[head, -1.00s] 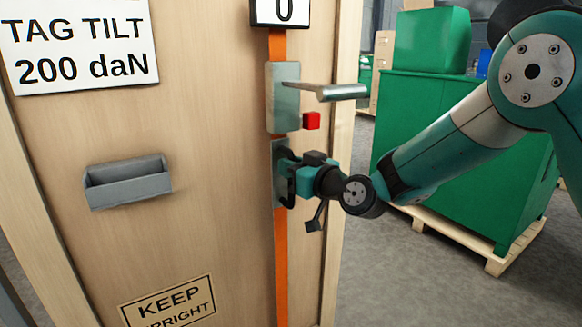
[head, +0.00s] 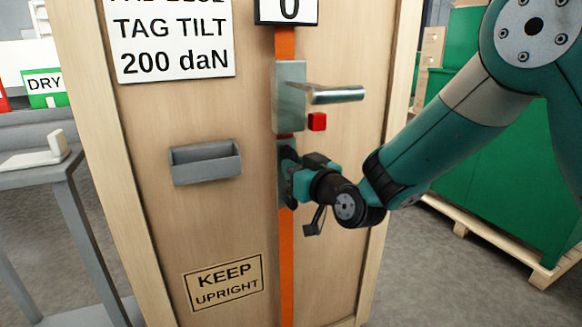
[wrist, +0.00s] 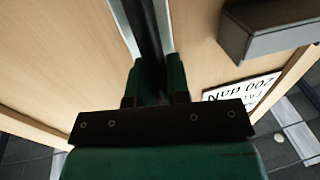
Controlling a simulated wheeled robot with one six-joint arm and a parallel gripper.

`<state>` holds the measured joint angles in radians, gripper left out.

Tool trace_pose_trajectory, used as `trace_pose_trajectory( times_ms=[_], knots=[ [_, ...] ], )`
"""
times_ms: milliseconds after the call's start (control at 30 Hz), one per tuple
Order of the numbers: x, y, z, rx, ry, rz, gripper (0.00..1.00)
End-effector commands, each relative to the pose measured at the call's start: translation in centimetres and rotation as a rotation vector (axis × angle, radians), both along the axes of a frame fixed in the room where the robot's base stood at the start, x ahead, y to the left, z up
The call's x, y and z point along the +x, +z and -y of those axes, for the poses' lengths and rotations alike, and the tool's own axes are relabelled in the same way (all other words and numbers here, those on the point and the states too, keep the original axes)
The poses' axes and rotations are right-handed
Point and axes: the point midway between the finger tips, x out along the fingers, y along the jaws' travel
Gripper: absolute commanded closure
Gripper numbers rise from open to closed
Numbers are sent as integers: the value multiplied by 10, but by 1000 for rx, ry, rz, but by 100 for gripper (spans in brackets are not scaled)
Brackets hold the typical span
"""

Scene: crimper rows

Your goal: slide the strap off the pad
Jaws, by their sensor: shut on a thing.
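The orange strap (head: 286,255) runs straight down the face of a wooden crate (head: 150,130). It passes behind an upper grey metal plate (head: 288,110) with a silver lever (head: 335,95) and a red block (head: 317,122). Below is a second grey plate (head: 287,200), partly hidden by my gripper (head: 291,178). I cannot tell for certain which part is the pad. In the wrist view my gripper (wrist: 157,88) is shut on a dark bar (wrist: 147,40) that runs between its fingers. The bar's far end is out of view.
A grey open box (head: 205,163) is fixed to the crate left of the strap. Green cabinets (head: 480,190) on a pallet stand at the right. A grey table (head: 45,170) stands at the left. Bare floor shows between crate and pallet.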

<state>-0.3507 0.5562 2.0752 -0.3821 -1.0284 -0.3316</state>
Motion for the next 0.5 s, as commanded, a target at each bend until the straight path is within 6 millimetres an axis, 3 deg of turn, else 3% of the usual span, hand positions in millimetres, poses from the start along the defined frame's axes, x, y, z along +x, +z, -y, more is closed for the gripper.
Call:
trace_pose_trajectory(
  times_ms=[33,67,133,500],
  knots=[
    [-3,0,-5,4,11,-3,100],
    [-3,0,-5,4,11,-3,76],
    [-3,0,-5,3,11,-2,60],
    [-5,-1,1,3,5,-2,59]
  ],
)
